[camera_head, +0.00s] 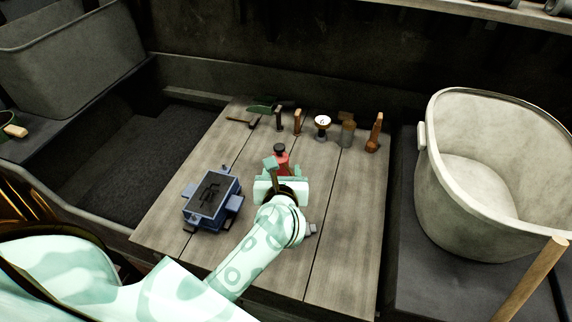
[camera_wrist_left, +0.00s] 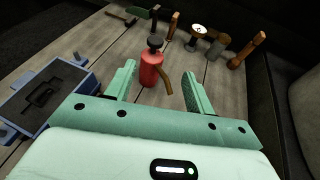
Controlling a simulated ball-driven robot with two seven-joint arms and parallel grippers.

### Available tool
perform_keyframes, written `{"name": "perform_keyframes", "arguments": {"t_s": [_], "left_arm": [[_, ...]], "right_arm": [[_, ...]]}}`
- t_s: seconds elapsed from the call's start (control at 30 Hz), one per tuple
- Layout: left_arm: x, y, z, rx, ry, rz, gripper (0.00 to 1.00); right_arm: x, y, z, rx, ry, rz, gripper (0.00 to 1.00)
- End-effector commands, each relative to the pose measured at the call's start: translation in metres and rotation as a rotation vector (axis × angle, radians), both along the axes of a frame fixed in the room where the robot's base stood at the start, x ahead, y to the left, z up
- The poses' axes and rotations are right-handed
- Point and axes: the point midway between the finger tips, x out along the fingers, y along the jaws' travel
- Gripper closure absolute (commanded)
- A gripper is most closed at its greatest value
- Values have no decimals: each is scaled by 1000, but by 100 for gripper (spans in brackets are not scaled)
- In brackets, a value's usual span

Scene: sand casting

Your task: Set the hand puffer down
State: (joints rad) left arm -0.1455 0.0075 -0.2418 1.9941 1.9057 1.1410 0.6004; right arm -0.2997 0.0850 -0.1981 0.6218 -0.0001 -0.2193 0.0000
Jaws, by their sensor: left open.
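The hand puffer (camera_head: 282,158) is a small red bottle with a black top and a brown curved spout. It stands upright on the wooden board (camera_head: 340,240), near its middle. In the left wrist view the puffer (camera_wrist_left: 151,68) is between the two green fingers, with visible gaps at both sides. My left gripper (camera_head: 284,172) is open just on the near side of the puffer, and it also shows in the left wrist view (camera_wrist_left: 160,76). In the head view the gripper hides the puffer's lower part. My right gripper is not in view.
A blue moulding flask (camera_head: 212,200) with dark sand lies left of the gripper. Several small tools stand along the board's far side, including a wooden-handled one (camera_head: 374,133) and a round gauge (camera_head: 322,124). A large pale bucket (camera_head: 470,220) stands right. The board's right front is clear.

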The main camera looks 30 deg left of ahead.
Motion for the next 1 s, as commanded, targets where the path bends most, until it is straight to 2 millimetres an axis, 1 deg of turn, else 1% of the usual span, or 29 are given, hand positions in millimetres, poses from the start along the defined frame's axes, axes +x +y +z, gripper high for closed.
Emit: {"name": "perform_keyframes", "arguments": {"t_s": [0.07, 0.17, 0.4, 0.5, 0.73, 0.9, 1.0], "left_arm": [[0, 3, -7, -32, 14, 22, 46], [11, 11, -13, -38, 14, 30, 46], [58, 40, -36, -35, 15, 30, 46], [73, 49, -43, -34, 14, 29, 46], [89, 60, -50, -34, 14, 30, 46], [111, 76, -55, -31, 15, 30, 46], [121, 82, -62, -33, 15, 28, 46]], "right_arm": [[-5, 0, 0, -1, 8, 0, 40], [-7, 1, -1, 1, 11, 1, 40], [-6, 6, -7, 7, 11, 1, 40], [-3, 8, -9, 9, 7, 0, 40], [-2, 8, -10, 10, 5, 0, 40], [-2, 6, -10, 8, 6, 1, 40], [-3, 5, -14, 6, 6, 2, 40]]}}
